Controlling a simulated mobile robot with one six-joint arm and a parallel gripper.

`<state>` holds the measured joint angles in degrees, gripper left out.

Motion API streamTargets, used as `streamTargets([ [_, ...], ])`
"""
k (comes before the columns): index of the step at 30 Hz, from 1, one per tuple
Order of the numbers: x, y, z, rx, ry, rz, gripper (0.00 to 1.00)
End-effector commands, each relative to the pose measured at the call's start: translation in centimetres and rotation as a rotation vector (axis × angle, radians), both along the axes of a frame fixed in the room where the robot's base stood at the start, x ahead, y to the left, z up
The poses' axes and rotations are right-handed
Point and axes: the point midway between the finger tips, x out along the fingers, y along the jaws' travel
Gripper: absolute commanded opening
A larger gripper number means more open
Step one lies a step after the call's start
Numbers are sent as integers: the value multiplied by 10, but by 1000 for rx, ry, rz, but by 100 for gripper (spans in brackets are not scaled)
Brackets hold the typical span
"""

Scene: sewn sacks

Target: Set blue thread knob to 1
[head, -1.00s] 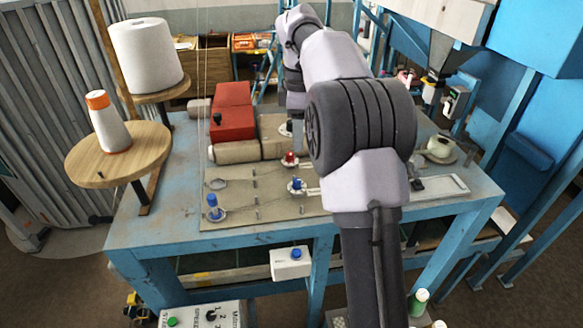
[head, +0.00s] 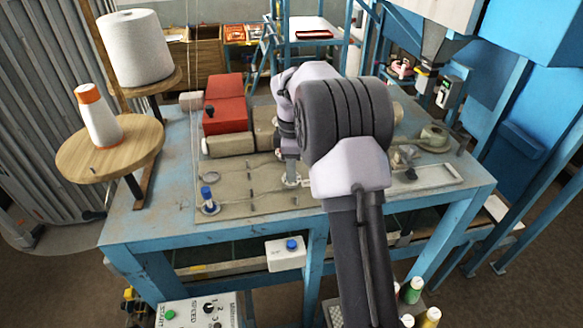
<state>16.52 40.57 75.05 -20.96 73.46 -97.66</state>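The table's sewing panel (head: 245,190) carries several small knobs on pale round plates. One blue knob (head: 207,194) stands upright near the panel's front left corner. My gripper (head: 291,178) points down at the middle of the panel, over a pale round plate. The blue knob that stood there and the red knob behind it are hidden by my gripper and wrist. I cannot tell whether the fingers touch or hold the blue knob, nor how they are set. Dial marks are too small to read.
A red machine head (head: 226,102) stands behind the panel. Thread cones, one large white (head: 135,48) and one orange-topped (head: 97,118), stand at left. A white box with a blue button (head: 291,245) hangs on the table's front. A control box (head: 198,310) is below.

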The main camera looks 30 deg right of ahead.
Motion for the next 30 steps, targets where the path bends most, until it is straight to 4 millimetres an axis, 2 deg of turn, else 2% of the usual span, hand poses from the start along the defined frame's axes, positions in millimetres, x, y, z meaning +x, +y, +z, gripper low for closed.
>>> streamTargets([
  [1,0,0,0,0,0,0,21],
  [4,0,0,0,0,0,0,1],
  [5,0,0,0,0,0,0,0],
  [17,0,0,0,0,0,-59,0],
  [30,1,1,1,0,-1,-418,0],
])
